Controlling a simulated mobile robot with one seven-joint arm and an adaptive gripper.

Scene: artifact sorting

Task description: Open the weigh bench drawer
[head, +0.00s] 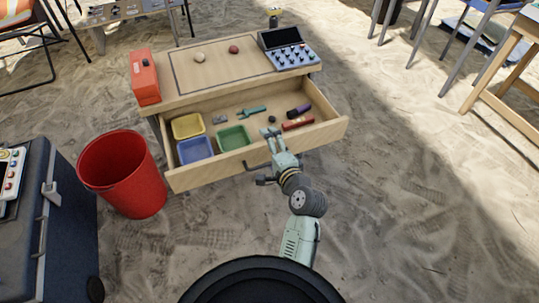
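The weigh bench (180,92) is a pale wooden bench in the upper middle of the head view. Its drawer (212,174) stands pulled well out towards me, with its inside showing. A dark handle (250,168) shows on the drawer front, partly behind my arm. My gripper (270,133) is at the end of the pale green arm and overlaps the drawer front and its inside in the picture. I see no clear hold on the handle. The fingers are too small to tell open from shut, and whether they touch the drawer is unclear.
The drawer holds a yellow tray (187,126), a blue tray (195,149), a green tray (234,138) and several small items. A red bin (125,178) stands left of the drawer, near a dark case (62,225). Sand right of the drawer is clear.

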